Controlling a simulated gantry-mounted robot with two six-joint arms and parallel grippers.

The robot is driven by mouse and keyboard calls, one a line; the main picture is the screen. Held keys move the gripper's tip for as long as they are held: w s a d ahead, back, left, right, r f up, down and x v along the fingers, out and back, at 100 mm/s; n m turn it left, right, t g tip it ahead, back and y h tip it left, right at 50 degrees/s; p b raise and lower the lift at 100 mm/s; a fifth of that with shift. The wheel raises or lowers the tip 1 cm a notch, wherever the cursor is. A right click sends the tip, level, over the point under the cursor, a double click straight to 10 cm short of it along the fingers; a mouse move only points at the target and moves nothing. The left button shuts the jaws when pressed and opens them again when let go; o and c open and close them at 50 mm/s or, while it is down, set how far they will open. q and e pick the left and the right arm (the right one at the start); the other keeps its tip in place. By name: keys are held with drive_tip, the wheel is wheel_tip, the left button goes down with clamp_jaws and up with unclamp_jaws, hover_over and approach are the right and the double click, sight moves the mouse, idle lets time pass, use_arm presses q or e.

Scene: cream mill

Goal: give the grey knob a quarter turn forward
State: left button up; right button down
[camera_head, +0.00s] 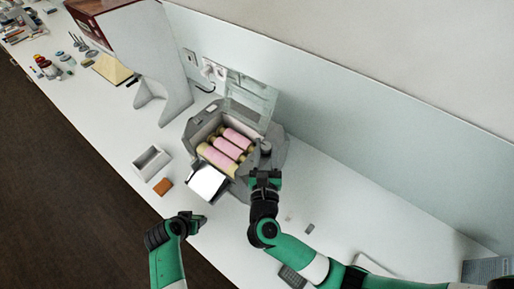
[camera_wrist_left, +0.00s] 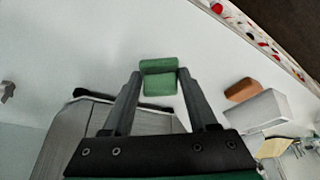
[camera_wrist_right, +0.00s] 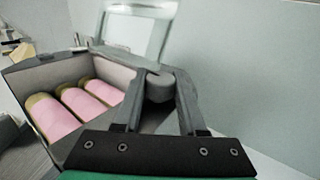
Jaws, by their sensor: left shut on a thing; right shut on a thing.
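The cream mill (camera_head: 192,128) is a grey housing with three pink rollers (camera_head: 231,140) and a clear lid (camera_head: 250,100) standing open. The grey knob (camera_head: 266,147) is on the mill's right side. It also shows in the right wrist view (camera_wrist_right: 159,88), between the fingers. My right gripper (camera_head: 265,170) is shut on the grey knob; the fingers partly hide its sides. My left gripper (camera_head: 203,220) is shut on a green block (camera_wrist_left: 158,78), held in front of the mill, over the bench's front side. The block is hard to make out in the head view.
A white open box (camera_head: 151,162) and an orange-brown block (camera_head: 163,186) lie left of the mill. A bright tray (camera_head: 207,182) is at the mill's front. A wall with sockets (camera_head: 214,70) runs behind. Small items lie at the right; bench left of the box is clear.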

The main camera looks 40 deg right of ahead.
drive_tip(key=shift+f, duration=0.1)
idle(0.3)
drive_tip(key=shift+c, duration=2.3)
unclamp_jaws()
use_arm(q)
drive_tip(key=shift+f+b, duration=0.5)
drive_tip(key=shift+f, duration=0.05)
use_arm(e)
drive_tip(key=v, duration=1.2)
